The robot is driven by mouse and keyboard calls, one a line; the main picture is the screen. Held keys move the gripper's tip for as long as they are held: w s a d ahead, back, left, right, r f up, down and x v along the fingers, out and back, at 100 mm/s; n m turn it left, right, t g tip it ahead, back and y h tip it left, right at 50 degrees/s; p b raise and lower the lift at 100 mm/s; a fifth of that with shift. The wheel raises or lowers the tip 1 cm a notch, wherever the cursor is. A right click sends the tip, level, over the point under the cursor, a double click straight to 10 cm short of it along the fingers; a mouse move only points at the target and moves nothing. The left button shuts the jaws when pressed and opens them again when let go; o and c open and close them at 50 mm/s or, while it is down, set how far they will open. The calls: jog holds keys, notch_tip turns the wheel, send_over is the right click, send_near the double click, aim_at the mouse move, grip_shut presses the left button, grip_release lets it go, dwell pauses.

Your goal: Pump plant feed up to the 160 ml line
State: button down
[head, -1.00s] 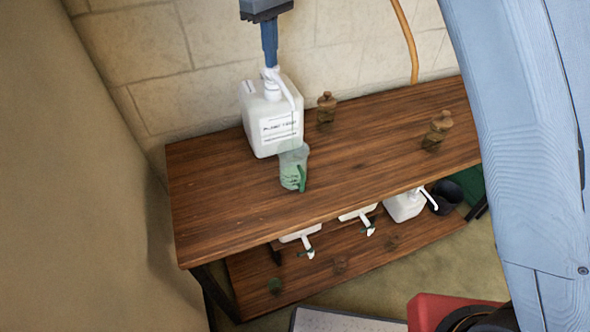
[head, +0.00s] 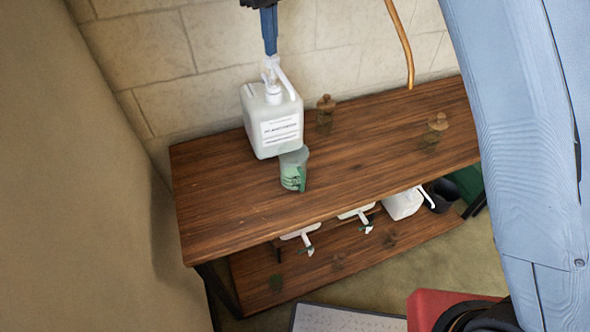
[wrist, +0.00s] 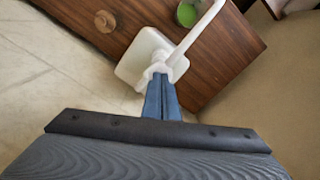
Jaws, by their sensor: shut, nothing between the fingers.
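The white square plant feed jug (head: 273,128) stands on the shelf's wooden top, its label facing me. Its white pump head (head: 271,72) stands raised above the neck, and the long spout slants down toward the cup. The clear measuring cup (head: 293,169) with green markings stands in front of the jug. In the wrist view the cup (wrist: 190,13) shows green liquid inside; its level against the lines is too small to read. My gripper (head: 270,52) is shut and empty, pointing down directly above the pump head. The wrist view shows the fingertips (wrist: 160,78) at the pump head, touching or nearly touching.
Two brown stoppered jars (head: 325,112) (head: 436,131) stand right of the jug. A stone wall (head: 215,45) is close behind; an orange hose (head: 402,45) hangs at upper right.

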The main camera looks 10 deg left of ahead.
aim_at(272, 60)
jog(key=shift+f, duration=0.1)
jog(key=shift+f, duration=0.55)
jog(key=shift+f+b, duration=0.8)
jog(key=shift+f, duration=1.1)
jog(key=shift+r+p, duration=1.5)
jog(key=shift+r, duration=1.05)
jog(key=shift+f, duration=0.1)
